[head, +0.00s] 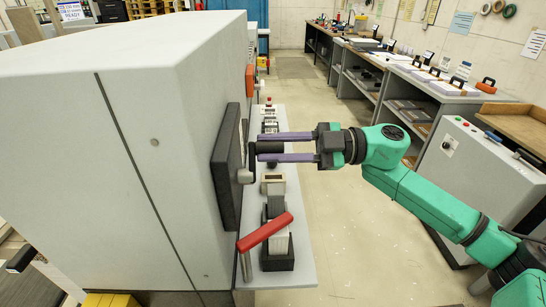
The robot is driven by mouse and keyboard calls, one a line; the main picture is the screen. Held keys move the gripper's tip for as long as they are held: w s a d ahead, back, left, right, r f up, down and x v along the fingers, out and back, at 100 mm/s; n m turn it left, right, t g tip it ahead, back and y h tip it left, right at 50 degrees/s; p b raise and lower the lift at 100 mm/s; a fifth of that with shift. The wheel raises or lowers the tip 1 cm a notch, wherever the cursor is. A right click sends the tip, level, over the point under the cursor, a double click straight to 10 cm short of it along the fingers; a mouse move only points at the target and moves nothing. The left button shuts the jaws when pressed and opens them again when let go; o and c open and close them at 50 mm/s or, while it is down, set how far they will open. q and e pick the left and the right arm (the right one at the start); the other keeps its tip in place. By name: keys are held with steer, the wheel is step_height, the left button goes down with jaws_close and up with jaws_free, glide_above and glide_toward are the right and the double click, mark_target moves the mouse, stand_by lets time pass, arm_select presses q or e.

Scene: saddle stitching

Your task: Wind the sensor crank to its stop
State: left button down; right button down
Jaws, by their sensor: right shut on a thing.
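The sensor crank (246,176) sits on a black plate (226,172) on the side of the large grey machine. Its dark handle (270,147) sticks out to the right. My right gripper (262,147) comes in from the right and is shut on the handle, with one purple finger above it and one below. The crank's pivot and stop cannot be made out. My left gripper is out of view.
The grey machine body (110,130) fills the left. Below the crank, a narrow grey shelf (300,262) carries a red lever (265,231) and black holders. A grey cabinet (478,185) stands at right. The floor between is clear.

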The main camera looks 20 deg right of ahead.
steer(key=n+b, duration=0.1)
steer(key=s+n+b, duration=0.1)
steer(key=n, duration=0.1)
steer(key=shift+a+r, duration=0.1)
steer(key=shift+s+a+n+b, duration=0.2)
steer(key=shift+s+n+b, duration=0.5)
steer(key=shift+n+b, duration=0.9)
steer(key=shift+s+a+n+b, duration=0.15)
steer(key=shift+s+n+b, duration=0.6)
steer(key=shift+n+b, duration=0.8)
steer(key=shift+s+a+n+b, duration=0.2)
steer(key=shift+s+n+b, duration=0.5)
steer(key=shift+n+b, duration=0.9)
steer(key=shift+n, duration=0.35)
steer(key=c, duration=0.6)
jaws_free()
steer(key=shift+p, duration=0.3)
steer(key=shift+c, duration=0.2)
